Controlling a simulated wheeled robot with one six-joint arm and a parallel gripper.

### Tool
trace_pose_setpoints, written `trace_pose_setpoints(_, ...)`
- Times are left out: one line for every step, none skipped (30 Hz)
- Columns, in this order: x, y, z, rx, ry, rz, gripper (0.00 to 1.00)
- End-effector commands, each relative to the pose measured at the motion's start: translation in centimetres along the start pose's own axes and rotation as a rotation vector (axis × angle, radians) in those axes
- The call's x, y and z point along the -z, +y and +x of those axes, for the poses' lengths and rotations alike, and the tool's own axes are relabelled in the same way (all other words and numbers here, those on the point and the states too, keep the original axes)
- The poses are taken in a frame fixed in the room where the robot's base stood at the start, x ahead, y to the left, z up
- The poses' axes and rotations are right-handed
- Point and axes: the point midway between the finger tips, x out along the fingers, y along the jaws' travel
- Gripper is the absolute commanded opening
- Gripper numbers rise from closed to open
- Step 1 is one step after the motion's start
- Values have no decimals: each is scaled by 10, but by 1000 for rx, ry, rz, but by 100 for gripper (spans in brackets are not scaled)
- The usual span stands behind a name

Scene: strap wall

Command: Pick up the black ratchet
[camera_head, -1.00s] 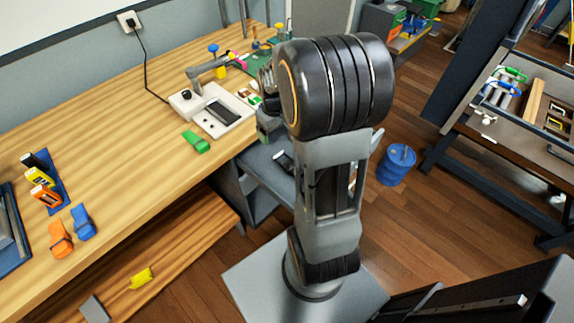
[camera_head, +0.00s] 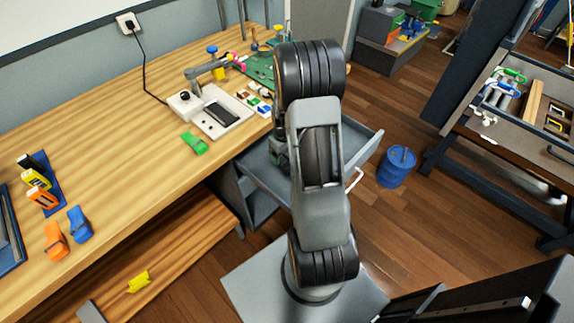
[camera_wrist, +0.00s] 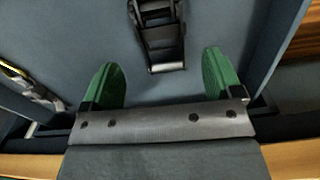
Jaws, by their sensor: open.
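The black ratchet (camera_wrist: 161,38) lies on the grey-blue floor of an open drawer (camera_head: 262,170) in the wrist view. It reaches the picture's top edge, and its lower end sits between and just beyond my fingertips. My gripper (camera_wrist: 160,80) is open, with its two green-padded fingers apart and nothing between them. In the head view my arm hides the ratchet, and the gripper itself is mostly hidden behind the arm, over the drawer.
The drawer wall (camera_wrist: 275,50) rises close on the right in the wrist view. A strap-like item (camera_wrist: 30,85) lies at the left there. The wooden workbench (camera_head: 120,130) borders the drawer, with a green ratchet-like piece (camera_head: 194,143) on it. A blue barrel (camera_head: 397,167) stands on the floor.

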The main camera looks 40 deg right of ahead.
Motion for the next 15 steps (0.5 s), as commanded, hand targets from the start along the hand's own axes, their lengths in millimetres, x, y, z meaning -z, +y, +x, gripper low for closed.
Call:
trace_pose_setpoints(-1, -1, 7, 3, -4, 0, 85)
trace_pose_setpoints(-1, -2, 11, 3, -5, 0, 85)
trace_pose_setpoints(-1, -2, 17, 3, -5, 0, 85)
trace_pose_setpoints(-1, -3, 21, 3, -5, 0, 85)
trace_pose_setpoints(-1, -3, 25, 3, -5, 0, 85)
trace_pose_setpoints(-1, -3, 31, 2, -4, 0, 85)
trace_pose_setpoints(-1, -3, 34, 2, -4, 0, 85)
trace_pose_setpoints(-1, -3, 37, 2, -4, 0, 85)
trace_pose_setpoints(-1, -3, 40, 2, -3, 0, 85)
trace_pose_setpoints(-1, -3, 42, 1, -2, 0, 85)
trace_pose_setpoints(-1, -3, 44, 1, -2, 0, 85)
trace_pose_setpoints(-1, -3, 45, 1, -2, 0, 85)
trace_pose_setpoints(-1, -3, 46, 1, -2, 0, 85)
trace_pose_setpoints(-1, -3, 46, 1, -2, 0, 85)
trace_pose_setpoints(0, -3, 47, 1, -2, 0, 85)
